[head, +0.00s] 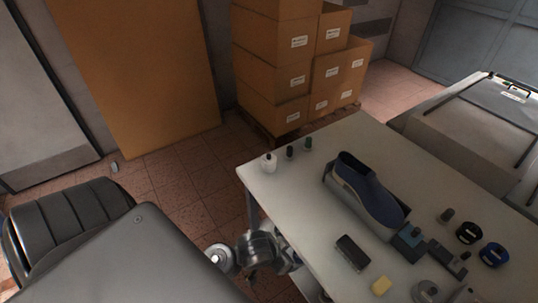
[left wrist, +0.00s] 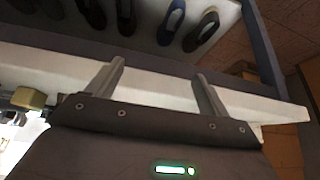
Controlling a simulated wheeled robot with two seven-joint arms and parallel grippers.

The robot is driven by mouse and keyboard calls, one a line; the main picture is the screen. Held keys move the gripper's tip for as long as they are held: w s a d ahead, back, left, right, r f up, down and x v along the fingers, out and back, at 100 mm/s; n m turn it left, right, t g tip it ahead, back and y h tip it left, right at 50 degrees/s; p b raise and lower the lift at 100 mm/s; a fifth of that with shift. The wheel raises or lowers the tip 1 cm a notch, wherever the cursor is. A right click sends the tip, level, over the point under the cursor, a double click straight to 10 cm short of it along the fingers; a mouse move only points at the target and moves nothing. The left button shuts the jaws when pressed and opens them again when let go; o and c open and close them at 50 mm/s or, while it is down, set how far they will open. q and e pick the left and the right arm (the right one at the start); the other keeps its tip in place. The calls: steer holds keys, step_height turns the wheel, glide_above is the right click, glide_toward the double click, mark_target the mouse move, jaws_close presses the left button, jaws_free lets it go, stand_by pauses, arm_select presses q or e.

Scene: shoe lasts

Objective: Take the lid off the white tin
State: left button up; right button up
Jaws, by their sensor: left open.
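A small white container with a dark top (head: 269,163) stands upright at the far left corner of the white table. A round pale grey piece (head: 426,291) is cut by the bottom edge of the head view; I cannot tell which of these is the white tin, or make out a lid. My left gripper (left wrist: 160,70) is open and empty in the left wrist view, its fingers in front of the table's pale edge. In the head view my left arm's end (head: 265,250) is low beside the table's left edge, apart from both pieces. My right gripper is not seen.
Two dark bottles (head: 299,147) stand beside the white container. Several shoes (left wrist: 171,22) show in the wrist view. The table's left front is clear.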

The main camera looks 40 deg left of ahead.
arm_select(q)
steer(key=w+d+r+t, duration=0.1)
steer(key=w+r, duration=0.1)
steer(key=w, duration=0.1)
steer(key=w+d+r+m+t+h, duration=0.1)
steer(key=w+r, duration=0.1)
steer(key=r, duration=0.1)
steer(key=w+d+r, duration=0.2)
steer(key=w+r, duration=0.1)
steer(key=shift+w+r+t+h, duration=0.25)
steer(key=shift+w+t+h, duration=0.05)
steer(key=shift+t+h, duration=0.1)
steer(key=w+a+r+m, duration=0.1)
steer(key=w+a, duration=0.1)
steer(key=w, duration=0.4)
steer(key=n+g+y, duration=0.4)
steer(key=n, duration=0.4)
glide_toward(268, 157)
steer(key=shift+w+b+x, duration=0.2)
steer(key=shift+b+x, duration=1.2)
steer(key=shift+x, duration=0.75)
steer(key=x, duration=0.4)
steer(key=shift+f+b, duration=0.3)
steer(key=shift+f, duration=0.15)
steer(key=shift+r, duration=0.1)
steer(key=shift+c, duration=0.3)
